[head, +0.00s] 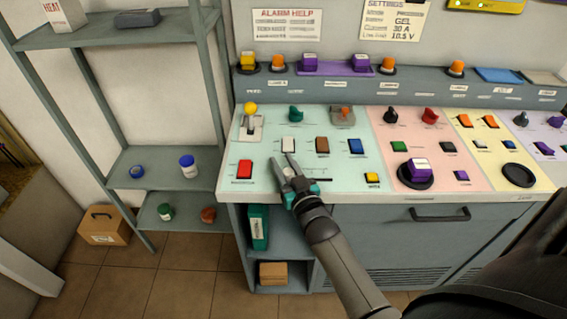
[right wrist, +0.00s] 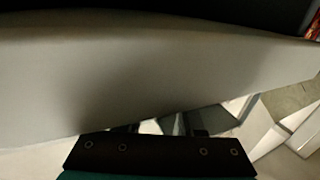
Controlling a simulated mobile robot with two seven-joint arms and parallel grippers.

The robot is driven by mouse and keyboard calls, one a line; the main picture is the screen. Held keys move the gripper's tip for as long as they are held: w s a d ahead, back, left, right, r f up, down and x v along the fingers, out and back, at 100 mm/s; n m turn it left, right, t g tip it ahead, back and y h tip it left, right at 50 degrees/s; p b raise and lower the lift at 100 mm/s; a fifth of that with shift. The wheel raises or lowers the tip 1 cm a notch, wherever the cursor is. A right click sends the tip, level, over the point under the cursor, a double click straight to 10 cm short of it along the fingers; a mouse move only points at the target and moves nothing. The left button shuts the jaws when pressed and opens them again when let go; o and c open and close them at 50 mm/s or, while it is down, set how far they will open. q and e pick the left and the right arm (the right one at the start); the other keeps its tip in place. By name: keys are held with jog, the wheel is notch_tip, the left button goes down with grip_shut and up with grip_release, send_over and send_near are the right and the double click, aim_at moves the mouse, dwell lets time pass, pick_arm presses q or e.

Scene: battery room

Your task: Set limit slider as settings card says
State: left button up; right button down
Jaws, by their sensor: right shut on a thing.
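The settings card (head: 394,20) hangs on the wall at the top; it reads GEL, 30 A and 10.5 V. My right gripper (head: 283,160) reaches over the front of the green panel section, between the red button and the yellow button. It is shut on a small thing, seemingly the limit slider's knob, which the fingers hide. In the right wrist view, a large pale grey surface fills most of the picture and the fingertips are not clear. My left gripper is not in view.
A red button (head: 245,169) is left of the gripper, a yellow button (head: 372,178) right. White, brown and blue buttons (head: 355,146) lie behind. A shelf rack (head: 165,171) is at the left.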

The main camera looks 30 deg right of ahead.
dwell(0.8)
jog(key=shift+s+d+p, duration=0.3)
jog(key=shift+s+d, duration=0.15)
jog(key=shift+d, duration=0.25)
jog(key=shift+s+d+p, duration=0.25)
jog(key=shift+s+d, duration=0.15)
jog(key=shift+d, duration=0.25)
jog(key=c, duration=0.5)
grip_release()
jog(key=s, duration=0.5)
jog(key=s+a, duration=0.1)
jog(key=s, duration=0.4)
jog(key=s+a+p, duration=0.1)
jog(key=s, duration=0.4)
jog(key=shift+a, duration=0.25)
